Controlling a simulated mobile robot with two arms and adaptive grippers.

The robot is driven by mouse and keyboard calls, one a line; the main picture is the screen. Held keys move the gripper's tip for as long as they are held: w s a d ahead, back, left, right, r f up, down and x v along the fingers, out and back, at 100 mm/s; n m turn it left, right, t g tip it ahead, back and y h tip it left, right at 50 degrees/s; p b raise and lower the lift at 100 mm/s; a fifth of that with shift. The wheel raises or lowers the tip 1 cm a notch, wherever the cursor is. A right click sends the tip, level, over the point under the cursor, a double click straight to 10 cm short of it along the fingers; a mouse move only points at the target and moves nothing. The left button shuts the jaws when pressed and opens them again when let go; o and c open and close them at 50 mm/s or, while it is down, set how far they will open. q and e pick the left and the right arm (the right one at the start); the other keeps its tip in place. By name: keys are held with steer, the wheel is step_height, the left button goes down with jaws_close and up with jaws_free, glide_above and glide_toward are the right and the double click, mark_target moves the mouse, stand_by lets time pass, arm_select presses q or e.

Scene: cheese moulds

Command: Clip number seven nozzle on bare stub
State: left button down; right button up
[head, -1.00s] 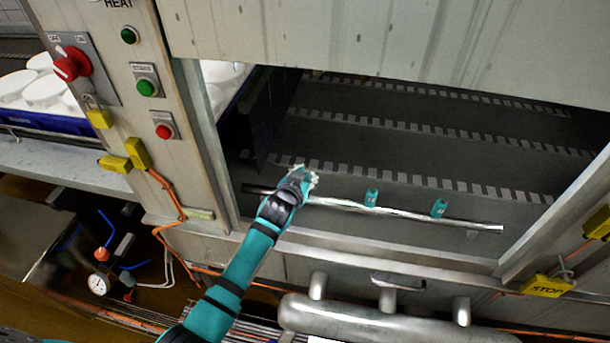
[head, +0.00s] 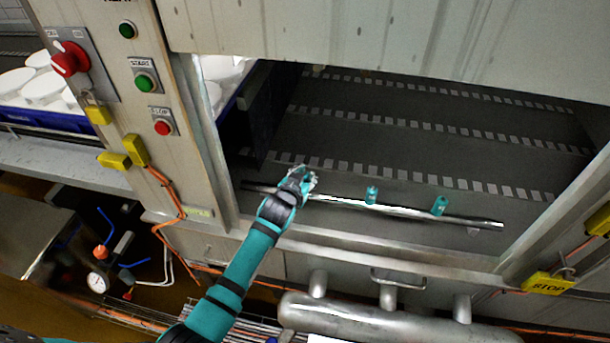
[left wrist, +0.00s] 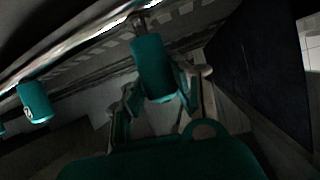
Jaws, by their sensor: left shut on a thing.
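My left gripper (head: 306,180) is at the left part of a shiny spray pipe (head: 455,218) inside the machine opening. In the left wrist view its fingers are shut around a teal nozzle (left wrist: 152,68). The far end of this nozzle is at a short stub (left wrist: 139,26) on the pipe; I cannot tell whether it is seated on it. No number is legible on the held nozzle. Two other teal nozzles, a nearer one (head: 371,194) and a farther one (head: 439,205), sit on the pipe to the right. My right gripper is not in view.
A dark slatted conveyor (head: 400,150) lies behind the pipe. A steel door post (head: 205,150) stands left of my arm, and a metal panel (head: 400,35) hangs above. A dark side plate (left wrist: 255,70) is close right of the gripper in the wrist view.

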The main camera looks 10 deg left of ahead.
arm_select(q)
steer(key=shift+f+b, duration=0.55)
steer(key=shift+f, duration=0.3)
steer(key=c, duration=1)
jaws_free()
steer(key=shift+c, duration=0.2)
steer(key=v, duration=1.2)
steer(key=shift+s, duration=0.1)
